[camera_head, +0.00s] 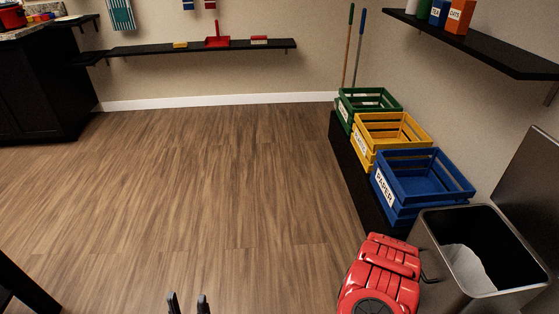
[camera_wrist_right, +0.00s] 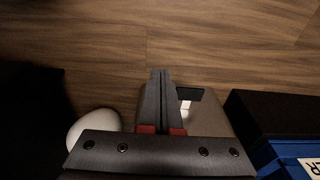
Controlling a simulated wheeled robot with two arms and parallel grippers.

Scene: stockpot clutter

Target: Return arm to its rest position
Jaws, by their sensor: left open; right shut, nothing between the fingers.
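My left gripper (camera_head: 187,304) shows at the bottom edge of the head view. Its two dark fingertips stand apart with nothing between them, over the wooden floor. The rest of the left arm is out of view. My right gripper (camera_wrist_right: 162,100) shows in the right wrist view. Its two grey fingers, with red parts at their base, are together and hold nothing.
Green (camera_head: 369,101), yellow (camera_head: 392,133) and blue (camera_head: 425,176) crates line the right wall. A black shelf (camera_head: 475,38) juts out upper right. The middle floor (camera_head: 215,180) is clear.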

